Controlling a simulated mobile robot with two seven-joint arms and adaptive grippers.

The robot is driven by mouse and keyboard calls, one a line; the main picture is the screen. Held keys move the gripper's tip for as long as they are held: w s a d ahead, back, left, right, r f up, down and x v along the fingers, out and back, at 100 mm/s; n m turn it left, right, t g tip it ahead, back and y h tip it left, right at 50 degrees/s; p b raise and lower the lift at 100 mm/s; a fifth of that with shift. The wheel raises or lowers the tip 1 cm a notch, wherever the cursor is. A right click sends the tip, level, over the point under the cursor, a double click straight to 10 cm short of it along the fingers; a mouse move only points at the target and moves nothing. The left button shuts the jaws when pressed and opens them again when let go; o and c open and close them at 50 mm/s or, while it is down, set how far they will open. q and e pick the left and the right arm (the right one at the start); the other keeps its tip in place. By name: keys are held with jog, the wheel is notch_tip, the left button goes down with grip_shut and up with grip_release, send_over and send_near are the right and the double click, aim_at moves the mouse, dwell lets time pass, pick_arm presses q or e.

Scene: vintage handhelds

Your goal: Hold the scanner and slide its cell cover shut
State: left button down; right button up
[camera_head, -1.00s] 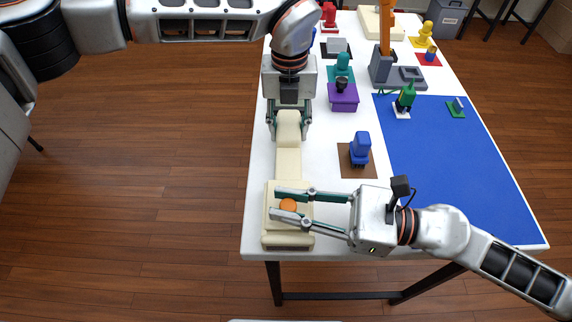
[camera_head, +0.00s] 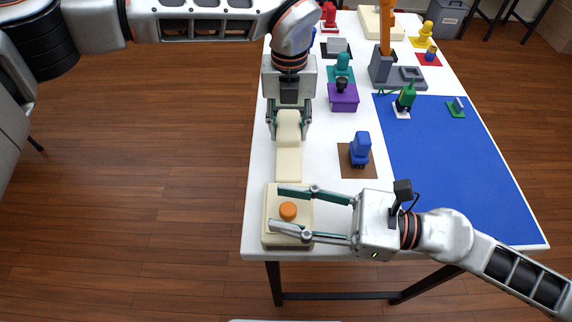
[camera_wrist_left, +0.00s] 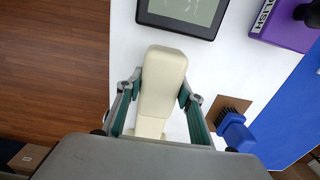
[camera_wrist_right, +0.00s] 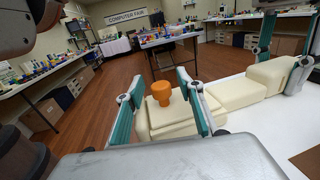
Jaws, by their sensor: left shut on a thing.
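The cream scanner (camera_head: 289,165) lies lengthwise along the left side of the white table, its wide body toward the near end. My left gripper (camera_head: 289,134) is shut around the narrow far part; the left wrist view shows its fingers on both sides of the scanner (camera_wrist_left: 162,85). The cell cover (camera_head: 275,200) is a cream slab on the wide body, with an orange knob (camera_head: 288,210) upright on it. My right gripper (camera_head: 276,208) is open, its fingers on either side of the knob and apart from it. The knob (camera_wrist_right: 161,92) also stands between the fingers in the right wrist view.
A blue brush-like piece (camera_head: 360,147) on a brown mat stands to the right. A purple box (camera_head: 343,98) is farther back. A dark-framed panel (camera_wrist_left: 182,14) lies beyond the scanner. The blue mat (camera_head: 450,165) is mostly clear. The table's near edge is close to the scanner.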

jog(key=d, duration=0.3)
jog(key=s+d, duration=0.1)
jog(key=d, duration=0.3)
jog(key=s+d, duration=0.1)
jog(key=d, duration=0.3)
jog(key=shift+s+d, duration=0.2)
jog(key=shift+d, duration=0.05)
pick_arm(q)
jog(key=c, duration=1.3)
grip_release()
jog(key=shift+o, duration=0.2)
jog(key=shift+r, duration=3.75)
notch_tip(320, 180, up, 12)
